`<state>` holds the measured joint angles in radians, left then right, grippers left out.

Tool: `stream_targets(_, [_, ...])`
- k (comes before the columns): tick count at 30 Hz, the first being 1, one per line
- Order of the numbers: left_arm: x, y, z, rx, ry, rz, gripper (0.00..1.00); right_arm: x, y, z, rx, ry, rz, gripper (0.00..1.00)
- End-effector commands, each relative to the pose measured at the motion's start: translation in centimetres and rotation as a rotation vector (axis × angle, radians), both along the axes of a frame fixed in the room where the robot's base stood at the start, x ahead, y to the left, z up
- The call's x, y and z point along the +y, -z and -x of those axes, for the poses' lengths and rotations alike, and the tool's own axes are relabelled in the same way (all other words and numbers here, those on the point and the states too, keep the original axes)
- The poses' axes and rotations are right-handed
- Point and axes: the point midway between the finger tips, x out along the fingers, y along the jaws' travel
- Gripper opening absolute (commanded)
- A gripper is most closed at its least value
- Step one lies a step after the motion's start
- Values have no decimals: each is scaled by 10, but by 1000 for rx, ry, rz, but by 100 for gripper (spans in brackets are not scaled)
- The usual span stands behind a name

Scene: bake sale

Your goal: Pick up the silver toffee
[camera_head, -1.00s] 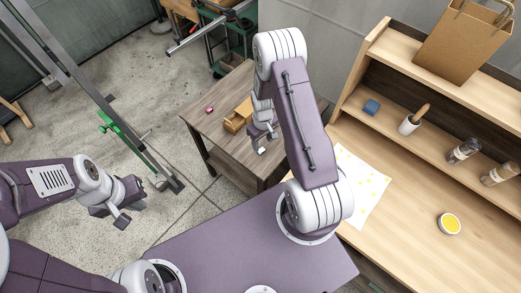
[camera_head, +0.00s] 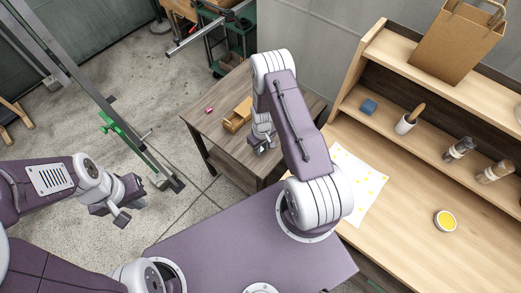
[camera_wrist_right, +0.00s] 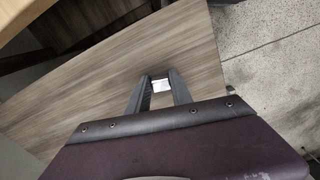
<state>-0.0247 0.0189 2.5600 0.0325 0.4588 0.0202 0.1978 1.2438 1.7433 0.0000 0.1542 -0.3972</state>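The silver toffee (camera_wrist_right: 160,85) is a small pale, shiny block in the right wrist view, between the fingertips of my right gripper (camera_wrist_right: 160,87). It nearly fills the gap between the fingers, with the brown wooden table (camera_wrist_right: 95,95) behind it. I cannot tell whether the fingers press on it. In the head view, my right gripper (camera_head: 264,147) is over the front right part of this table, and the toffee cannot be made out there. My left gripper (camera_head: 130,212) hangs empty over the floor at the left, its fingers apart.
A yellow-brown wooden holder (camera_head: 238,115) and a small pink item (camera_head: 209,110) are on the low table, left of my right gripper. A light wood counter (camera_head: 400,215) at the right bears a spotted sheet (camera_head: 357,180) and a yellow-filled bowl (camera_head: 445,221).

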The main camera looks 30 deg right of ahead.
Motion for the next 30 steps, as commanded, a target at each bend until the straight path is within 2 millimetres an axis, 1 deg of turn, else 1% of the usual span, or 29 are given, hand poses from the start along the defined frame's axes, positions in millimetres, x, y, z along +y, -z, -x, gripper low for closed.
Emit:
stream_targets(8, [0, 0, 0, 0, 0, 0, 0, 0, 0, 0, 0, 0, 0, 7])
stream_targets(11, [0, 1, 0, 0, 0, 0, 0, 0, -4, 0, 0, 0, 0, 7])
stream_targets(14, [0, 4, 0, 0, 0, 0, 0, 0, -14, -1, -1, 0, 1, 7])
stream_targets(17, [0, 8, 0, 0, 0, 0, 0, 0, -32, -2, -4, 0, 1, 7])
stream_targets(18, [0, 10, 0, 0, 0, 0, 0, 0, -41, -1, -4, 0, 1, 7])
stream_targets(24, [0, 15, 0, 0, 0, 0, 0, 27, -69, 41, 0, -4, 0, 7])
stream_targets(30, [0, 20, 0, 0, 0, 0, 0, 50, -95, 78, -1, -3, 0, 7])
